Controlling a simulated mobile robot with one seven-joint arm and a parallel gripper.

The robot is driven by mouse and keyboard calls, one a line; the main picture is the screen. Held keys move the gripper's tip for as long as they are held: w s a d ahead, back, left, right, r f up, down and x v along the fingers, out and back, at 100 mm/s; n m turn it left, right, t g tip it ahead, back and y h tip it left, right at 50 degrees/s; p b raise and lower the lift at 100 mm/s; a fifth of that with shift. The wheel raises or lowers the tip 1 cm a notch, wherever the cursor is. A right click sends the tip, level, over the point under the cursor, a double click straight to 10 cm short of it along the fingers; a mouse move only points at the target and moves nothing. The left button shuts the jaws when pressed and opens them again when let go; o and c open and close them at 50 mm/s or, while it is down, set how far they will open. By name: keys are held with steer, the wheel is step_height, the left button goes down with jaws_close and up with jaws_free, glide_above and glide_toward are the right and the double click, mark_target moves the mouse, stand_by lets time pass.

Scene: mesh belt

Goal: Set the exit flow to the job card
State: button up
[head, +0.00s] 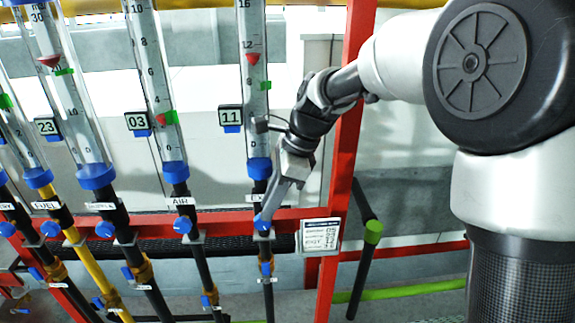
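The rightmost flow tube (254,120) has a red float (253,58) near the 12 mark and a green marker (265,85) lower, near 8. A tag reading 11 (231,117) sits at its left.
More tubes stand to the left, including the AIR tube (160,110) and the FUEL tube (20,140), each with its own blue knob. A red post (345,150) rises close right of my gripper. A dark pipe with a green collar (373,232) is beyond it.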

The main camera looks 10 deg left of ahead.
steer(key=v, duration=1.3)
steer(key=shift+d+r, duration=0.15)
steer(key=shift+d, duration=0.05)
